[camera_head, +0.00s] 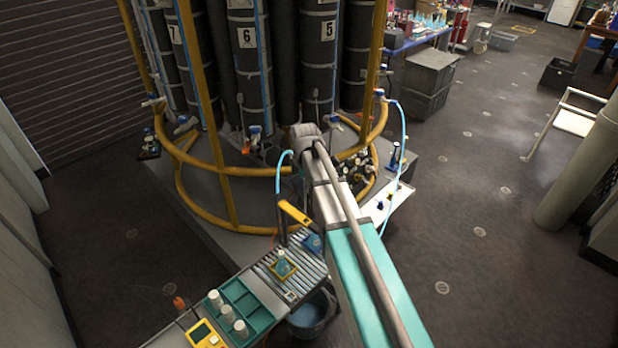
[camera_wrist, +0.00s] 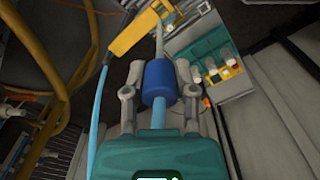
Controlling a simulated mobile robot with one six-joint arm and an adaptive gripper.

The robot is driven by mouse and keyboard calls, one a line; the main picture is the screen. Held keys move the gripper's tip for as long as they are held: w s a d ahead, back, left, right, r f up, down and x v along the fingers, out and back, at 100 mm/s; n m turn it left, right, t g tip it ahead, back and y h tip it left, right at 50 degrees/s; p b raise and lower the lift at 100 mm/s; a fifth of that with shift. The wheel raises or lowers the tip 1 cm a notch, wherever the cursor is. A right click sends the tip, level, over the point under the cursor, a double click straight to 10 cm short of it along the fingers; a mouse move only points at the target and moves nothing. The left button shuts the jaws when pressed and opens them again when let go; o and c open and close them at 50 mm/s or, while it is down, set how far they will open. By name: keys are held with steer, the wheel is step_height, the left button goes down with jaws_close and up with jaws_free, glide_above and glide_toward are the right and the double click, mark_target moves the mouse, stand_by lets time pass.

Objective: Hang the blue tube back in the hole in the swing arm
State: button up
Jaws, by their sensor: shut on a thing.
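In the wrist view my gripper (camera_wrist: 158,85) is shut on the blue tube (camera_wrist: 158,82), with one finger on each side of its thick dark blue sleeve. A narrow pale tip extends from the sleeve toward the yellow swing arm (camera_wrist: 135,32). The tip overlaps the arm's end in this view; I cannot tell whether they touch. The hole is not discernible. A light-blue hose (camera_wrist: 97,110) runs along the left up to near the swing arm. In the head view the swing arm (camera_head: 297,213) stands above the roller conveyor, and my arm hides the gripper.
A roller conveyor (camera_head: 305,268) carries a small bottle on a yellow holder (camera_head: 282,263). A green tray (camera_head: 245,305) with white-capped containers stands beside it. Yellow frame rails (camera_head: 228,172) surround tall dark cylinders at the back. A bucket (camera_head: 312,315) sits below. Open floor lies right.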

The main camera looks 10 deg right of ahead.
steer(key=shift+f, duration=0.2)
stand_by(0.3)
steer(key=shift+f+b, duration=1.65)
steer(key=shift+b, duration=0.15)
steer(key=shift+f+b, duration=0.4)
steer(key=shift+b, duration=0.05)
steer(key=shift+f+b, duration=0.7)
steer(key=shift+f, duration=0.05)
steer(key=shift+f+b, duration=0.25)
steer(key=shift+b, duration=0.05)
steer(key=shift+f+b, duration=4.5)
steer(key=shift+s, duration=0.1)
